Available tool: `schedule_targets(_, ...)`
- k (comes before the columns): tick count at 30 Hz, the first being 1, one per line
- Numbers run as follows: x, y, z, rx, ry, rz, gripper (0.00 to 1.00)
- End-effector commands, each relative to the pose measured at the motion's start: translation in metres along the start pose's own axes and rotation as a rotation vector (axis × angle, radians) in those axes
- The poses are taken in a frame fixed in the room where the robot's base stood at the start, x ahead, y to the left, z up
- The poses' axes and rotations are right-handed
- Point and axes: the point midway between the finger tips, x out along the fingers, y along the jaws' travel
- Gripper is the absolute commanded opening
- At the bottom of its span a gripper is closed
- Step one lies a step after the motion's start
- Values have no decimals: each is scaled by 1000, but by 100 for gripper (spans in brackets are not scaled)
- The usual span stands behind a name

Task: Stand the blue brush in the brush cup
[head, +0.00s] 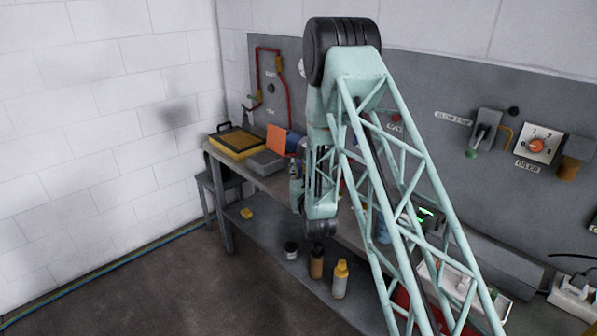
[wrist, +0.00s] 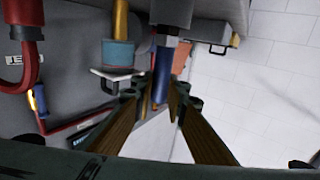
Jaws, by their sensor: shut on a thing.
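My gripper (wrist: 163,92) is shut on the blue brush (wrist: 162,62), seen in the wrist view. The brush's blue part stands out between the fingertips, with a grey metal-looking part beyond it. In the head view my arm hides the brush and most of the gripper, beside the bench. A teal-blue cylinder (wrist: 117,53) with an ochre rod stands apart, left of the brush in the wrist view. I cannot tell whether it is the brush cup. A blue object (head: 382,231) shows partly behind my arm in the head view.
The bench (head: 222,156) runs along the grey back panel. A yellow tray (head: 238,143), a grey box (head: 265,163) and an orange piece (head: 276,139) stand at its left end. Bottles (head: 340,280) and a jar (head: 290,250) stand on the lower shelf.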

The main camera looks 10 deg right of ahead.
Motion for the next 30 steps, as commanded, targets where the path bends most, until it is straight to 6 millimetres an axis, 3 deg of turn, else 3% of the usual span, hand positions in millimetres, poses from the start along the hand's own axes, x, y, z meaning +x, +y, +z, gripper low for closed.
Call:
schedule_targets(7,0,0,20,0,-1,0,2)
schedule_targets(25,0,0,25,0,-1,0,2)
schedule_targets(26,0,0,25,0,-1,0,14)
schedule_targets(30,0,0,24,0,-1,0,26)
